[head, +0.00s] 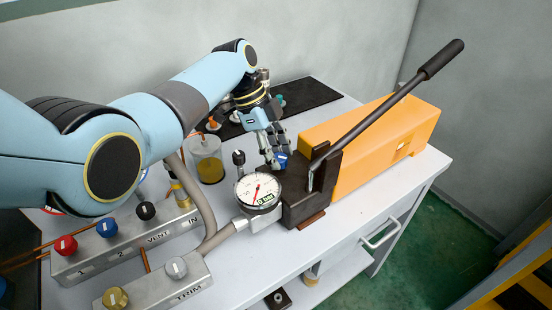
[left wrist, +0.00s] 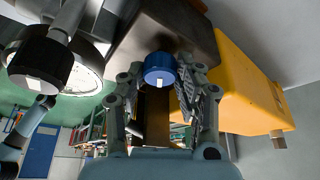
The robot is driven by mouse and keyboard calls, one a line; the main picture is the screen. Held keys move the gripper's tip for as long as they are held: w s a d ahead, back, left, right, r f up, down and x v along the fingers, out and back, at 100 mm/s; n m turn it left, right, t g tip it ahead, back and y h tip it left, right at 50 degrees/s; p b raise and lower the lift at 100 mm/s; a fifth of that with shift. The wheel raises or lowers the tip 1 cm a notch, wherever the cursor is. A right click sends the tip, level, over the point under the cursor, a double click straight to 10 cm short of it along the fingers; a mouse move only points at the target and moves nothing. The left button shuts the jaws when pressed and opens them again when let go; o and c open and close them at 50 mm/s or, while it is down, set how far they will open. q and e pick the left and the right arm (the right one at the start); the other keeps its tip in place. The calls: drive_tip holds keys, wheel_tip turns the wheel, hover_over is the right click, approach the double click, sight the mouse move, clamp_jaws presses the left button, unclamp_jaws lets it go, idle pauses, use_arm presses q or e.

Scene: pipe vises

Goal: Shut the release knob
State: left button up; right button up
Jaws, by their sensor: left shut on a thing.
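The release knob (head: 283,159) is a small blue knob on the dark block (head: 310,190) of the hand pump, behind the dial gauge. In the left wrist view the blue knob (left wrist: 160,68) shows a white mark and sits between my fingertips. My left gripper (head: 277,160) reaches down from behind and is shut on the knob; its fingers (left wrist: 160,82) flank it in the wrist view. The fingers partly hide the knob in the head view. My right gripper is in neither view.
The round gauge (head: 259,191) and a small black knob (head: 239,157) stand close left of the gripper. The pump's orange body (head: 385,145) and long black lever (head: 390,103) rise to the right. A valve manifold (head: 130,241) and trim block (head: 155,282) fill the bench's front left.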

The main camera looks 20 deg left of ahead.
use_arm(q)
drive_tip(key=m+b, duration=0.1)
drive_tip(key=m, duration=0.1)
drive_tip(key=m+g+b, duration=0.1)
drive_tip(key=m+b, duration=0.1)
drive_tip(key=shift+w+f+g, duration=0.15)
drive_tip(key=shift+w+g, duration=0.05)
drive_tip(key=shift+g, duration=0.1)
drive_tip(key=shift+d+m+g+y+b, duration=0.1)
drive_tip(key=shift+m+g+y+b, duration=0.35)
drive_tip(key=shift+m+b, duration=0.8)
drive_tip(key=shift+m, duration=0.35)
drive_tip(key=o, duration=1.1)
drive_tip(key=shift+o, duration=0.2)
drive_tip(key=shift+r, duration=0.2)
drive_tip(key=v, duration=1.1)
drive_tip(key=shift+w+r, duration=0.2)
drive_tip(key=shift+r, duration=0.2)
